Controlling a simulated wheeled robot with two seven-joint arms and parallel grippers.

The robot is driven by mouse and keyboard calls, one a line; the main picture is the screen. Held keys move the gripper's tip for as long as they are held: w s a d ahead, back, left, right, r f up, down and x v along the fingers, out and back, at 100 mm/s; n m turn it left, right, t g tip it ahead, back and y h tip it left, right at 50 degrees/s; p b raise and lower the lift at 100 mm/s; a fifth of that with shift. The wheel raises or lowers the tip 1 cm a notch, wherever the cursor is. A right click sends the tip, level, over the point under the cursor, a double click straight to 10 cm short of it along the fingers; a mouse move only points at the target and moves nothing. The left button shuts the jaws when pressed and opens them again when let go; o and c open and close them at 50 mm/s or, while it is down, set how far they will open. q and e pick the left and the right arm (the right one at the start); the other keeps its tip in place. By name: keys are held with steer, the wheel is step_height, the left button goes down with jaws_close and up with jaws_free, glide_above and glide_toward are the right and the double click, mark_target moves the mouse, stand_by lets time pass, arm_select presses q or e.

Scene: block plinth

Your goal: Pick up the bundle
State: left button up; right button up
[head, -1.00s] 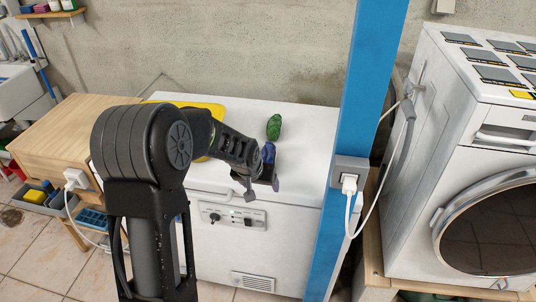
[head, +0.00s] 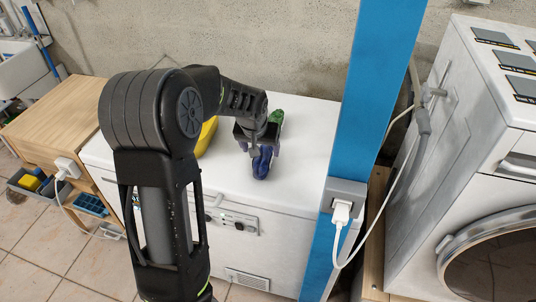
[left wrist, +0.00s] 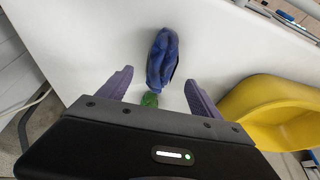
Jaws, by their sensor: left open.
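A dark blue, cloth-like bundle (head: 262,162) lies on the white top of the chest (head: 220,181). It also shows in the left wrist view (left wrist: 162,57), just beyond and partly between the fingertips. A green item (head: 276,116) lies behind it, partly hidden by my gripper; in the left wrist view a bit of green (left wrist: 150,99) shows between the fingers. I cannot tell whether green and blue are joined. My left gripper (head: 258,145) is open above them, its purple fingers (left wrist: 159,77) on either side, with no clear grip. My right gripper is not in view.
A yellow basin (left wrist: 275,110) stands beside the gripper on the chest top. A blue post (head: 363,130) with a socket and white plug (head: 341,212) rises at the right, before a washing machine (head: 490,150). A wooden cabinet (head: 60,120) stands left.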

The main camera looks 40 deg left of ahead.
mark_target(262, 155)
arm_select(q)
steer(key=shift+s, duration=0.15)
steer(key=shift+x, duration=1.35)
steer(key=shift+p+x, duration=0.65)
steer(key=shift+x, duration=1.95)
steer(key=shift+r, duration=0.1)
steer(key=c, duration=1.6)
steer(key=shift+o, duration=0.2)
step_height(262, 155, up, 10)
steer(key=shift+b, duration=0.7)
